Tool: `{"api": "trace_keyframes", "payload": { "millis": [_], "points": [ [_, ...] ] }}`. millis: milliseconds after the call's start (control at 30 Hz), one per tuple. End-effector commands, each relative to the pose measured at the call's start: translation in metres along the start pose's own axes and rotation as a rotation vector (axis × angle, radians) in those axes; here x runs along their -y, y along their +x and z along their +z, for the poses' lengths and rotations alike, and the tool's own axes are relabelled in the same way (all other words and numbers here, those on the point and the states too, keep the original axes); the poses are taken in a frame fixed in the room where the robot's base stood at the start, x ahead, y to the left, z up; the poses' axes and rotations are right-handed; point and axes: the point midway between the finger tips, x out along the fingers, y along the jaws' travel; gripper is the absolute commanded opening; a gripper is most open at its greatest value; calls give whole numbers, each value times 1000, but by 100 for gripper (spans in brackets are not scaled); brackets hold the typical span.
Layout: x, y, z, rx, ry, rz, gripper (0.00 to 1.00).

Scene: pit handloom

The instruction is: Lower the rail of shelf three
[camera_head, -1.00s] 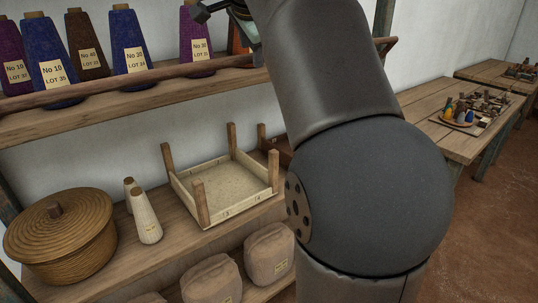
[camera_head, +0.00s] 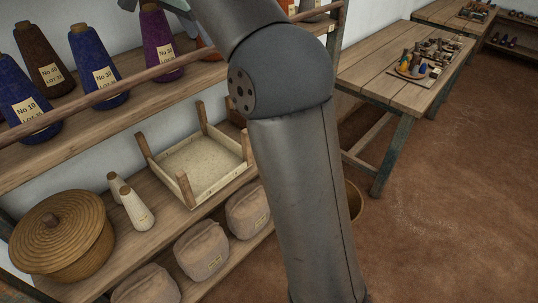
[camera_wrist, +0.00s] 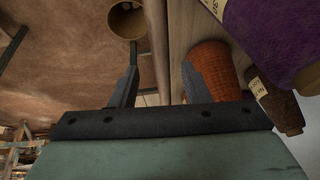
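The wooden rail (camera_head: 125,88) runs along the front of the upper shelf (camera_head: 60,150), before the thread cones. In the wrist view the rail (camera_wrist: 156,45) runs lengthwise down the picture, toward the space between my gripper's fingers. My gripper (camera_wrist: 158,85) is open, with its two dark fingers spread apart. I cannot tell how far the rail lies from them. An orange cone (camera_wrist: 210,70) stands just beyond the right finger. In the head view only part of my gripper's end shows at the top edge, and its fingertips cannot be made out.
Purple (camera_head: 157,35), blue and brown cones stand behind the rail. The shelf below holds a lidded basket (camera_head: 62,235), two pale cones and a tray with corner posts (camera_head: 205,165). Sacks (camera_head: 202,248) sit lower. A table (camera_head: 385,85) stands right; the floor before it is clear.

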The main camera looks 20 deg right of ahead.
Motion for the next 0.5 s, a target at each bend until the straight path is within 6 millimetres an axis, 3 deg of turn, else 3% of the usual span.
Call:
{"api": "trace_keyframes", "payload": {
  "millis": [200, 267, 500],
  "points": [
    [0, -42, -1, 1, 1, -2, 42],
    [-9, -22, -10, 15, 20, -3, 42],
    [-33, 12, -36, 63, 68, -31, 42]
  ]
}}
